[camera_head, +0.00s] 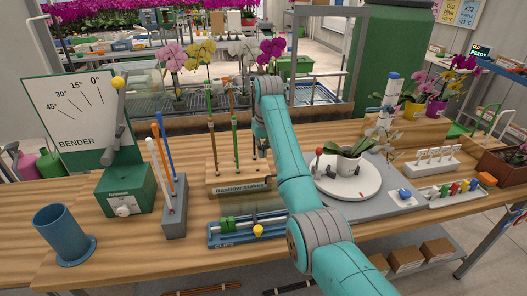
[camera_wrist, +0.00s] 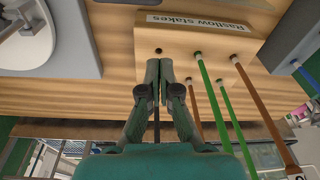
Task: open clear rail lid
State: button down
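The clips rail (camera_head: 228,238) is a blue tray on the front of the bench, with green and grey pieces in it. A yellow knob (camera_head: 258,230) shows at its right part. The clear lid is hard to make out, and my arm covers the rail's right end.
The stake block (camera_head: 238,178) holds tall green and brown stakes close to my gripper. A grey holder (camera_head: 174,215) with rods stands left of the rail. A white turntable (camera_head: 345,185) with a potted orchid stands right of my arm. Bare wood lies before the rail.

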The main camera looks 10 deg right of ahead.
jog(key=f, duration=0.4)
jog(key=w+f, duration=0.1)
jog(key=f, duration=0.2)
jog(key=shift+a, duration=0.15)
jog(key=shift+s+d+r, duration=0.15)
jog(key=shift+s+r, duration=0.05)
jog(key=shift+s, duration=0.8)
jog(key=shift+s+d+r, duration=0.1)
jog(key=shift+s+r, duration=0.1)
jog(key=shift+s, duration=0.75)
